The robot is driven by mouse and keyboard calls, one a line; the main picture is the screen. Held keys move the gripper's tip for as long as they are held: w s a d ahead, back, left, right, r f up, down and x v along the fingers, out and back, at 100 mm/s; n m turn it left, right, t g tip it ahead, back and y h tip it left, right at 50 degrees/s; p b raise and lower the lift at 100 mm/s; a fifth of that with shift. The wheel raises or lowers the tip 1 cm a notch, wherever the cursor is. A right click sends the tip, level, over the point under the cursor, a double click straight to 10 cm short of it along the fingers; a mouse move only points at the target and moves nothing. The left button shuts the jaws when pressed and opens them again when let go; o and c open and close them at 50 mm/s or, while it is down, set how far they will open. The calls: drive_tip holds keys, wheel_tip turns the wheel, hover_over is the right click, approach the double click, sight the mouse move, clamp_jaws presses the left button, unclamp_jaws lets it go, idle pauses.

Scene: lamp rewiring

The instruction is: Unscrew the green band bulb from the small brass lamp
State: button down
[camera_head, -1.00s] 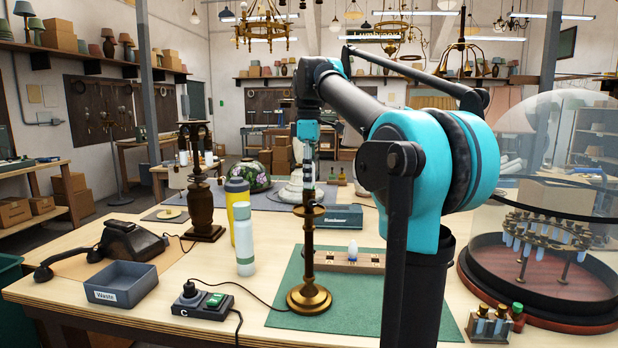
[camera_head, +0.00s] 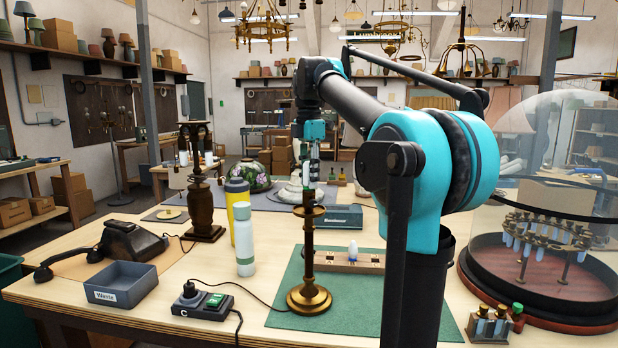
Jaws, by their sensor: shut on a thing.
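The small brass lamp (camera_head: 309,255) stands upright on the green mat (camera_head: 275,318), with its round base and thin dark stem. My gripper (camera_head: 314,174) is just above and slightly right of the lamp's top, pointing down. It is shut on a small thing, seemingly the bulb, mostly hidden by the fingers. I cannot make out its green band, or whether it touches the lamp. A wooden bulb rack (camera_head: 340,263) lies behind the lamp, with one white bulb with a blue band (camera_head: 353,249) standing in it.
Left of the lamp are a switch box (camera_head: 203,306) with a cable, a pale bottle (camera_head: 244,240), a yellow bottle (camera_head: 233,210) and a Waste tray (camera_head: 122,285). A glass dome (camera_head: 560,140) and small vials (camera_head: 490,325) stand at right. The mat's front is clear.

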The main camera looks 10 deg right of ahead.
idle(0.3)
drive_tip(key=n, duration=0.3)
drive_tip(key=shift+r, duration=2.5)
